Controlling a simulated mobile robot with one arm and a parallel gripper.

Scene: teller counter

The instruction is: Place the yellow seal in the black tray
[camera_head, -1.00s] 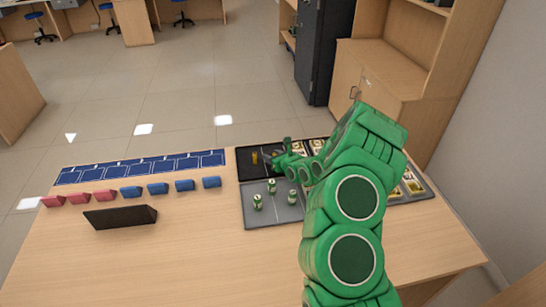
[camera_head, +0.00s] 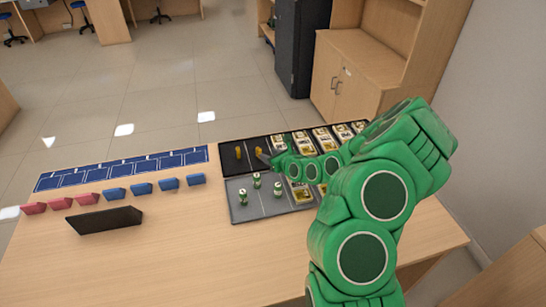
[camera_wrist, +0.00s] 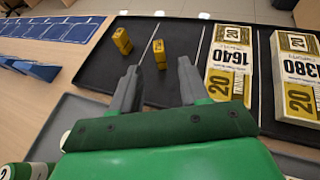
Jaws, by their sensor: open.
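Two yellow seals stand in the black tray (camera_head: 228,160). One yellow seal (camera_wrist: 122,41) is in the tray's left section; it also shows in the head view (camera_head: 238,152). The other yellow seal (camera_wrist: 159,54) stands just right of a thin divider line, and it also shows in the head view (camera_head: 258,151). My gripper (camera_wrist: 158,70) is open, and its fingertips are on either side of this second seal, slightly nearer to me. I see no finger touching it. The black tray's right part holds banknote bundles (camera_wrist: 230,65).
A grey tray (camera_head: 240,215) in front holds three green-and-white seals (camera_head: 257,180) and more bundles. Blue cards (camera_head: 125,170), red and blue blocks (camera_head: 141,188) and a dark wedge-shaped stand (camera_head: 104,219) lie to the left. The front left of the counter is clear.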

